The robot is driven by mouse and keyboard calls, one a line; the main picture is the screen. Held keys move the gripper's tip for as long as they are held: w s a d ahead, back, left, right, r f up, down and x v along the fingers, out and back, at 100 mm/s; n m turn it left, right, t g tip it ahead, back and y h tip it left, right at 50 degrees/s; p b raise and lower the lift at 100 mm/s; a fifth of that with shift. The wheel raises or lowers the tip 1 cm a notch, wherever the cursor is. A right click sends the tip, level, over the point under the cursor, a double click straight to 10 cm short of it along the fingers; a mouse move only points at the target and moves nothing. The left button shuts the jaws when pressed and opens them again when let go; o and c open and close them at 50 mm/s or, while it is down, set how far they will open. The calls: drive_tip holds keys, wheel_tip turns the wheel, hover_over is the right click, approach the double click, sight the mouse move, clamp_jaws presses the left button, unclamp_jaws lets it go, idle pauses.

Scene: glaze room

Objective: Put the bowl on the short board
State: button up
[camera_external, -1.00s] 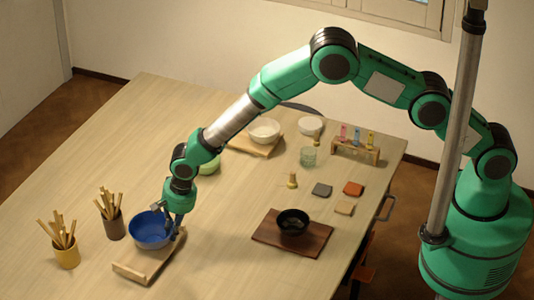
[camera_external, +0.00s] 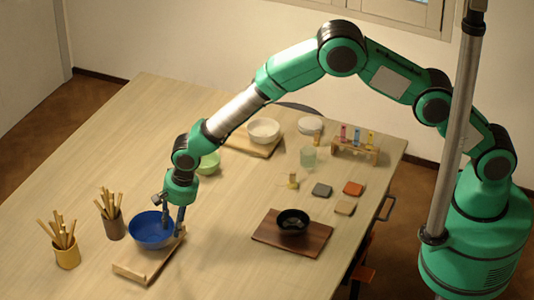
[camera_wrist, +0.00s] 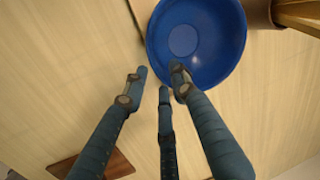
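The blue bowl (camera_external: 150,231) stands upright at the far end of a light wooden board (camera_external: 132,272) near the table's front left; it appears to rest on it, though its base is hidden. My gripper (camera_external: 172,222) is at the bowl's right side, with its fingers spread apart. In the wrist view the blue bowl (camera_wrist: 205,62) is at the top, and my gripper's fingers (camera_wrist: 158,82) are apart at its near rim, one tip overlapping the rim. I see no grip on the bowl.
Two holders with sticks, yellow (camera_external: 67,257) and brown (camera_external: 114,226), stand left of the bowl. A dark board (camera_external: 262,236) carries a black bowl (camera_external: 292,220). Another light board (camera_external: 240,143) carries a white bowl (camera_external: 264,129). A green bowl (camera_external: 208,164) sits behind my wrist.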

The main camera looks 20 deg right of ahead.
drive_tip(key=b+v, duration=0.1)
drive_tip(key=v, duration=0.7)
drive_tip(key=shift+r, duration=0.4)
drive_tip(key=shift+d, duration=0.1)
idle(0.6)
